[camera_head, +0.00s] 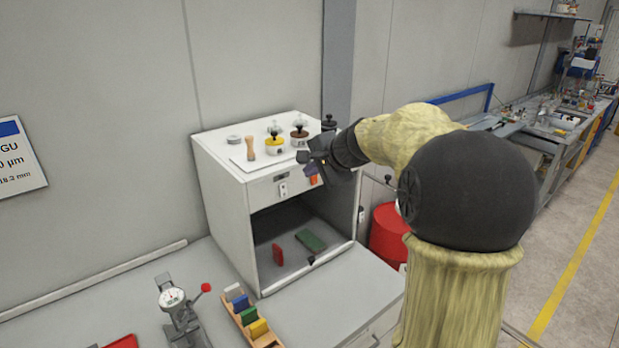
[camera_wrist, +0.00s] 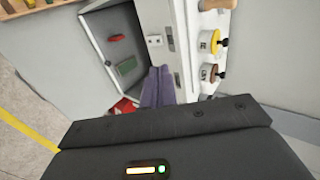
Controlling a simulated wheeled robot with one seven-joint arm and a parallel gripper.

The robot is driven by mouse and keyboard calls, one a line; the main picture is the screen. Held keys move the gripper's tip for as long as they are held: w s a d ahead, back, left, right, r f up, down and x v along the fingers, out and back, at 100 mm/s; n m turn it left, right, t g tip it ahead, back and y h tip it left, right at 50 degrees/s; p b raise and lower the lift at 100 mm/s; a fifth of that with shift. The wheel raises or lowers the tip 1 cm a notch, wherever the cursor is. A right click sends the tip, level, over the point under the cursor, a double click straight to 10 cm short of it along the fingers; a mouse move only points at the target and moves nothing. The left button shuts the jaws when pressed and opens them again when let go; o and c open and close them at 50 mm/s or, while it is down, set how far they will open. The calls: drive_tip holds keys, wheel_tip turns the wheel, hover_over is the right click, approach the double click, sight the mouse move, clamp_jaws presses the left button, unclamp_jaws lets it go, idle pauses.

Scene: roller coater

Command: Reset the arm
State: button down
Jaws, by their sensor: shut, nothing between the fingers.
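My gripper (camera_head: 312,170) is in front of the upper right part of a white cabinet (camera_head: 222,180), near its top edge. My arm, in a yellowish cover with a black elbow, reaches in from the right. In the wrist view the purple-grey fingers of my gripper (camera_wrist: 157,85) are together, with nothing held between them. The open cabinet (camera_wrist: 190,45) lies beyond the fingers there. I cannot tell the exact gap between the gripper and the cabinet front.
A red piece (camera_head: 278,254) and a green piece (camera_head: 311,240) lie inside the open cabinet. Several knobbed pots, one yellow-banded (camera_head: 276,147), stand on top. A dial gauge (camera_head: 173,298) and a wooden block rack (camera_head: 247,318) stand on the bench. A red drum (camera_head: 388,235) is behind my arm.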

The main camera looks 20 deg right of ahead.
drive_tip(key=s+a+f+n+g+h+b, duration=0.1)
drive_tip(key=s+f+n, duration=0.5)
drive_tip(key=s+f, duration=0.6)
drive_tip(key=s+a+f+n+g+h+b, duration=0.2)
drive_tip(key=s+a+f+n+g, duration=0.2)
drive_tip(key=s+f+n, duration=0.3)
drive_tip(key=s+f+g, duration=0.1)
drive_tip(key=s+f, duration=0.4)
drive_tip(key=s, duration=0.3)
drive_tip(key=shift+n+g+h, duration=0.3)
drive_tip(key=shift+g+h, duration=0.1)
drive_tip(key=shift+a, duration=0.1)
